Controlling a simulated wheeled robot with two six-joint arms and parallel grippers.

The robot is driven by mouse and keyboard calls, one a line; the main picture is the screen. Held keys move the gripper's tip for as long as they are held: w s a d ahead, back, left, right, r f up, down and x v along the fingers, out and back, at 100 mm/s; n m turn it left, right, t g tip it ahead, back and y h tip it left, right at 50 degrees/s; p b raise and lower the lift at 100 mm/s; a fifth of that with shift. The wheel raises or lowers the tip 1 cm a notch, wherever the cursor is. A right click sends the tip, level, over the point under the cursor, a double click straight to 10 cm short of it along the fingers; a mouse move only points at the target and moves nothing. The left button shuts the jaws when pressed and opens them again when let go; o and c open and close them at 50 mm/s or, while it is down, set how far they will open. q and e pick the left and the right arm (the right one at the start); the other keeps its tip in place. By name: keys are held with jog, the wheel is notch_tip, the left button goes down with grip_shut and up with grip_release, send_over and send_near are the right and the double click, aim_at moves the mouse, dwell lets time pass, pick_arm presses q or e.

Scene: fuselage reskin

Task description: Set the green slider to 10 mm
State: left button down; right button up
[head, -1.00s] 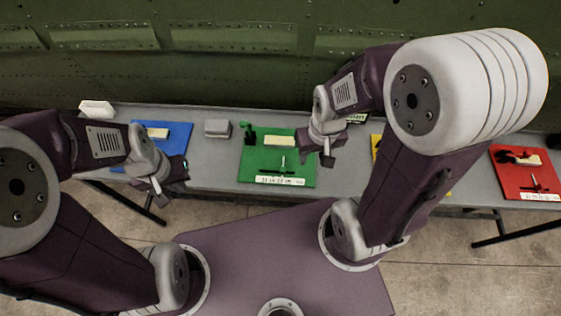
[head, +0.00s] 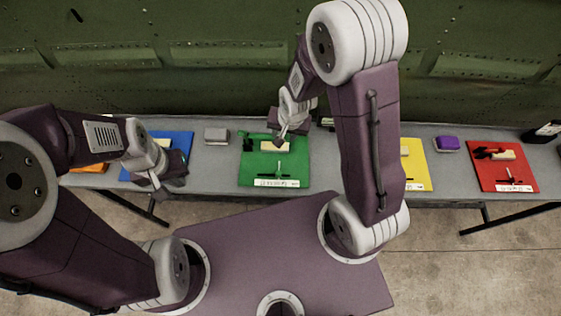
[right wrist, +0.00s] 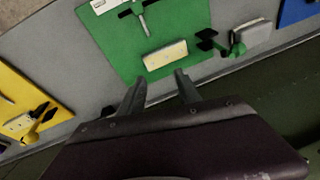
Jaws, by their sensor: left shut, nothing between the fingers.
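The green board (head: 255,166) lies on the table near the middle of the head view. Its slider is a small upright pin (head: 279,169) in a dark slot, behind a white scale strip (head: 276,183) whose marks are too small to read. The pin also shows in the right wrist view (right wrist: 142,22). A cream block (right wrist: 165,55) lies on the board. My right gripper (head: 283,138) is above the board's far part, by the cream block. Its fingers (right wrist: 160,82) are apart and empty. My left gripper (head: 163,190) is shut and empty, near the blue board.
A green clamp-like part (right wrist: 236,46) stands at the green board's edge, beside a grey block (head: 216,135). The blue board (head: 183,137) is to the left; the yellow board (head: 418,173), purple block (head: 447,144) and red board (head: 490,177) are to the right. A green panelled wall (head: 180,90) rises behind.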

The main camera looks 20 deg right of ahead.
jog(key=s+a+r+g+p, duration=0.1)
jog(key=a+p, duration=0.1)
jog(key=p, duration=0.1)
pick_arm(q)
notch_tip(320, 180, up, 11)
jog(key=p, duration=0.5)
pick_arm(e)
jog(key=n+g, duration=0.2)
send_over(279, 172)
jog(key=f, duration=0.2)
jog(key=shift+s+h+b, duration=0.15)
jog(key=shift+h+b, duration=0.15)
jog(key=shift+b, duration=0.05)
notch_tip(279, 172, down, 9)
jog(key=b, duration=0.8)
pick_arm(q)
notch_tip(279, 172, down, 9)
jog(key=shift+d+r, duration=0.1)
jog(key=shift+r, duration=0.05)
pick_arm(e)
jog(key=shift+r, duration=0.1)
grip_shut()
